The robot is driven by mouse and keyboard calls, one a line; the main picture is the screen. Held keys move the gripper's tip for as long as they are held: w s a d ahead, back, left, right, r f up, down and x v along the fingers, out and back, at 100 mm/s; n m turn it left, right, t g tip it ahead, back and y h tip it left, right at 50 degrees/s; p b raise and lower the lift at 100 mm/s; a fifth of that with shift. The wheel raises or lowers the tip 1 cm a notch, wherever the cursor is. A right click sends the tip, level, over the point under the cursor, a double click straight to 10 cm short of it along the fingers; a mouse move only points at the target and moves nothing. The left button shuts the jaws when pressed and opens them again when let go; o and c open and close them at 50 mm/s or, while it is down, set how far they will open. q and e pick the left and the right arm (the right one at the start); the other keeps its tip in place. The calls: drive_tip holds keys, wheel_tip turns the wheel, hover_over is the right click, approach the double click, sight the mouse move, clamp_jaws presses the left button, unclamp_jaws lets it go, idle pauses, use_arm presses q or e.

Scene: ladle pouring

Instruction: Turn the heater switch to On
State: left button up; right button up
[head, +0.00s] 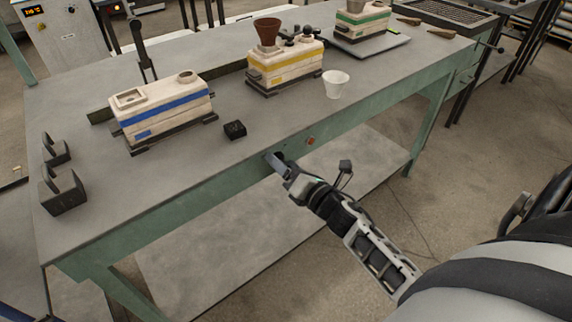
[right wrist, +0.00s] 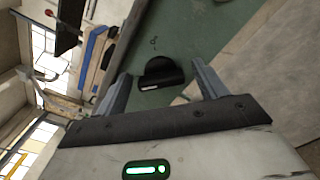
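A black rounded knob (right wrist: 160,72), which looks like the heater switch, sits on the green front side of the table in the right wrist view. In the head view, a dark piece at the table's front edge beside my fingers is mostly hidden, and I cannot make out the knob's setting. My right gripper (head: 274,162) is at that front edge. In the right wrist view it (right wrist: 161,78) is open, with one finger on each side of the knob. I cannot tell whether either finger touches it. My left gripper is not in view.
The table's green front rail (head: 200,192) carries a reddish round button (head: 310,141) right of my gripper. On top stand a blue-striped block (head: 165,112), a yellow-striped block (head: 285,68), a white cup (head: 336,84) and a small black block (head: 235,129). The floor in front is open.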

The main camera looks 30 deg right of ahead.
drive_tip(key=c, duration=0.8)
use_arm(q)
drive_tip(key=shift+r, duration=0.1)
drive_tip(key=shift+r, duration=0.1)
use_arm(e)
drive_tip(key=shift+m, duration=0.4)
use_arm(q)
drive_tip(key=p, duration=0.2)
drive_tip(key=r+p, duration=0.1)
drive_tip(key=p, duration=0.1)
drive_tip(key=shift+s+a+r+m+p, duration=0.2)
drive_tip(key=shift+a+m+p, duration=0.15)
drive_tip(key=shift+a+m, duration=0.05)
use_arm(e)
drive_tip(key=m, duration=1.6)
drive_tip(key=shift+f+m, duration=0.35)
drive_tip(key=shift+m, duration=0.05)
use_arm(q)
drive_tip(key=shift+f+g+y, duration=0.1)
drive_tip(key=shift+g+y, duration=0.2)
use_arm(e)
drive_tip(key=shift+m, duration=0.3)
